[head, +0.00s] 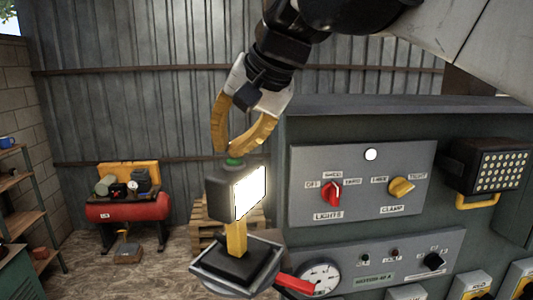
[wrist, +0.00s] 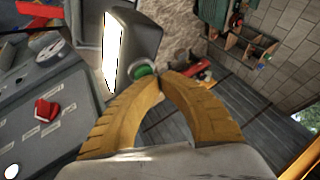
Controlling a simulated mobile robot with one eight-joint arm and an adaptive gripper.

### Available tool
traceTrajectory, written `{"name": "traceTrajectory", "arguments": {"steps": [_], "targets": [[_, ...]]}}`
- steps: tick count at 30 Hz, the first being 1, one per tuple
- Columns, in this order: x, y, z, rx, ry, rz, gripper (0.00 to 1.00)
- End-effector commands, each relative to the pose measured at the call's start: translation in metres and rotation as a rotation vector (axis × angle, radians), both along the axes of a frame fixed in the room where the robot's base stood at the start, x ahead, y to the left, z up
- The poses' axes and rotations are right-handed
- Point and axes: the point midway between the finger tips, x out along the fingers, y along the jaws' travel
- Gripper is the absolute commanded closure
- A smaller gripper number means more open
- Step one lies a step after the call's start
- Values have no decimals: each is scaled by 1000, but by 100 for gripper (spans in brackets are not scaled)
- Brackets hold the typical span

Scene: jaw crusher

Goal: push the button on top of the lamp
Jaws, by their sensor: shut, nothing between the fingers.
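The lamp (head: 223,197) has a dark head with a bright lit face, a yellow stem and a dark base, and stands on a tray-like stand (head: 210,280). A green button (head: 234,161) sits on top of the lamp. My gripper (head: 230,151) has yellow fingers, shut and empty, with the tips just above the button. In the wrist view, the lamp (wrist: 140,38) is beyond the fingertips and the green button (wrist: 143,72) shows beside the tips of my gripper (wrist: 159,80). I cannot tell whether the tips touch the button.
A control panel (head: 420,160) with a red knob (head: 331,194), a yellow knob (head: 401,187) and a gauge (head: 320,279) stands right of the lamp. A second lamp (head: 492,166) is at far right. A red compressor (head: 128,208) and a shelf (head: 15,205) are at back left.

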Motion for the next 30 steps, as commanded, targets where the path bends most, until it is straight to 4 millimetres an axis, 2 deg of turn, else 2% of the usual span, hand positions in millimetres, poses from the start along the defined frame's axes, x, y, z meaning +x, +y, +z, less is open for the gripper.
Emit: {"name": "traceTrajectory", "arguments": {"steps": [30], "targets": [[0,0,-10,-1,3,1,100]]}}
